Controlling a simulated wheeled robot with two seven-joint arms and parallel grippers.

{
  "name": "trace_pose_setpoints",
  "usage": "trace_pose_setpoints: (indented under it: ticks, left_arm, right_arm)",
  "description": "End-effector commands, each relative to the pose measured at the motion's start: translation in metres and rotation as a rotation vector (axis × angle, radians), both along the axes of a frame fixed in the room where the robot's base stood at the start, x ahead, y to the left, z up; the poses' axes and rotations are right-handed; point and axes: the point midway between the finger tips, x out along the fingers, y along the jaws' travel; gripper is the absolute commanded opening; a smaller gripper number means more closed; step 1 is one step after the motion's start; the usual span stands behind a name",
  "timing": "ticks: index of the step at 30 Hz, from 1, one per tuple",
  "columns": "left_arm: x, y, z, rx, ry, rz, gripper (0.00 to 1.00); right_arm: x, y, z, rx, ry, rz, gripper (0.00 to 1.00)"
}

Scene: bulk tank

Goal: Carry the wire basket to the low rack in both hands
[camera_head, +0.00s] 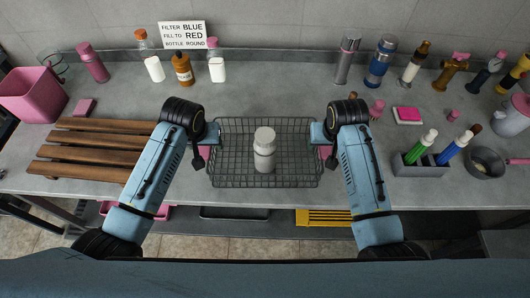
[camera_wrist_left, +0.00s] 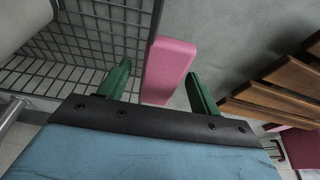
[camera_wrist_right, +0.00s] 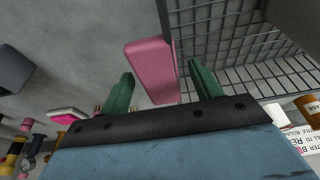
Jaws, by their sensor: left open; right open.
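The wire basket (camera_head: 225,170) stands on the grey counter, with a white bottle (camera_head: 264,152) upright in it. It has a pink handle at each end. My left gripper (camera_head: 203,150) is at the basket's left end. In the left wrist view my open green fingers (camera_wrist_left: 160,85) stand on either side of the left pink handle (camera_wrist_left: 168,65). My right gripper (camera_head: 326,148) is at the right end. In the right wrist view its open fingers (camera_wrist_right: 160,85) stand on either side of the right pink handle (camera_wrist_right: 150,70). I cannot tell whether any finger touches a handle.
The wooden slatted rack (camera_head: 85,150) lies on the counter left of the basket. A pink bin (camera_head: 32,95) stands behind it. Bottles line the back wall under a sign (camera_head: 183,35). A grey holder with bottles (camera_head: 420,168) and a pan (camera_head: 487,162) stand at the right.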

Motion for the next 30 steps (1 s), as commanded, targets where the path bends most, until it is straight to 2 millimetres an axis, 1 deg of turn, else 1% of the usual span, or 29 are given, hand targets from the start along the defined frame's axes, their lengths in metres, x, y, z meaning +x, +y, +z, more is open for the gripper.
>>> trace_pose_setpoints:
  ticks: [3,11,14,25,30]
  left_arm:
    - [0.0011,-0.0001,-0.0036,0.000,0.000,0.000,0.64]
    - [0.0014,-0.0001,-0.0040,0.000,0.000,0.000,0.64]
    - [0.0014,-0.0001,-0.0039,0.000,0.000,0.000,0.52]
    - [0.0013,0.0002,-0.0037,0.000,0.000,0.000,0.03]
    - [0.0021,0.0001,-0.0028,0.000,-0.003,0.000,0.03]
  right_arm:
    - [0.0010,-0.0002,-0.0039,0.000,0.001,-0.001,0.64]
    - [0.0012,-0.0001,-0.0042,0.000,0.000,-0.001,0.64]
    - [0.0012,-0.0001,-0.0041,0.000,0.000,-0.001,0.52]
    - [0.0010,-0.0001,-0.0041,0.000,0.001,0.000,0.03]
    - [0.0016,-0.0001,-0.0033,0.000,-0.002,-0.001,0.03]
